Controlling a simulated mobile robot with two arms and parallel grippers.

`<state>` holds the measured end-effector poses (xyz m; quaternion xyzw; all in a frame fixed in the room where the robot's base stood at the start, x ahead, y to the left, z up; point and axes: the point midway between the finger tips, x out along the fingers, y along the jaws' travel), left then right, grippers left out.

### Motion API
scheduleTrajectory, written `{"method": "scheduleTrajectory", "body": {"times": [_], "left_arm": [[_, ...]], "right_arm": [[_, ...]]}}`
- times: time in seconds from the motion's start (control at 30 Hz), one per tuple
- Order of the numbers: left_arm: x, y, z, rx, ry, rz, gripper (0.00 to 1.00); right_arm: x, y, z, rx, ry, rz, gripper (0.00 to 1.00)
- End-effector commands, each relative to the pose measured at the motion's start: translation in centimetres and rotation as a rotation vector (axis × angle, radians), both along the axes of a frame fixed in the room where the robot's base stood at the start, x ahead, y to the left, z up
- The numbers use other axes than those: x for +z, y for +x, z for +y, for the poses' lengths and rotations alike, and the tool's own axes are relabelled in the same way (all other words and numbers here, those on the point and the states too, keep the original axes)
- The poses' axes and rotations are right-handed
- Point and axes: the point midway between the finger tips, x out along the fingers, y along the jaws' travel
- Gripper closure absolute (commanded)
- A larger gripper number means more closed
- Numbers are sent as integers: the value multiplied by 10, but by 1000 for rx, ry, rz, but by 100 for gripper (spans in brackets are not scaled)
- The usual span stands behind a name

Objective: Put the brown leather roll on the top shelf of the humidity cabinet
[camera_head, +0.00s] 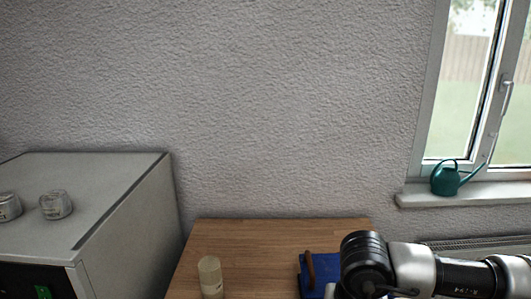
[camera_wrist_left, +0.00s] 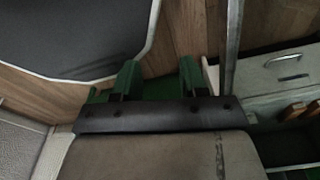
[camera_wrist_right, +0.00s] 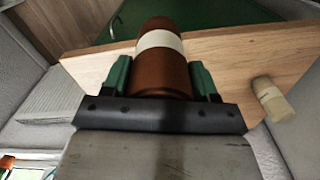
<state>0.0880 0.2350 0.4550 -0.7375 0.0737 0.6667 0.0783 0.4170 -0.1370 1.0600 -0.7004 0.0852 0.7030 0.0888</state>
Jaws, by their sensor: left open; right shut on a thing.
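The brown leather roll (camera_wrist_right: 160,72) with a pale band shows in the right wrist view. My right gripper (camera_wrist_right: 161,78) is shut on it, with a green finger on each side. The roll is held over or near a wooden tabletop (camera_wrist_right: 215,50); I cannot tell the gap. My left gripper (camera_wrist_left: 158,80) is open and empty in the left wrist view.
Two small jars (camera_head: 56,205) stand on the cabinet. The wooden table (camera_head: 270,240) carries a beige cylinder (camera_head: 210,277) and a blue object (camera_head: 318,272) with a brown piece. A teal watering can (camera_head: 446,178) sits on the windowsill. A drawer (camera_wrist_left: 275,72) shows beside my left gripper.

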Motion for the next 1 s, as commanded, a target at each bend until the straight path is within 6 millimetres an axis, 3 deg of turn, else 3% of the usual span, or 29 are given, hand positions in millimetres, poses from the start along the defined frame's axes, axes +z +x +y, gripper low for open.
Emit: {"method": "scheduleTrajectory", "body": {"times": [0.33,1.0], "left_arm": [[-1,-8,1,0,2,13,57],[-1,-7,1,0,2,12,57]], "right_arm": [[-21,5,-49,217,-3,-1,67],[-23,5,-53,246,-5,-2,67]]}}
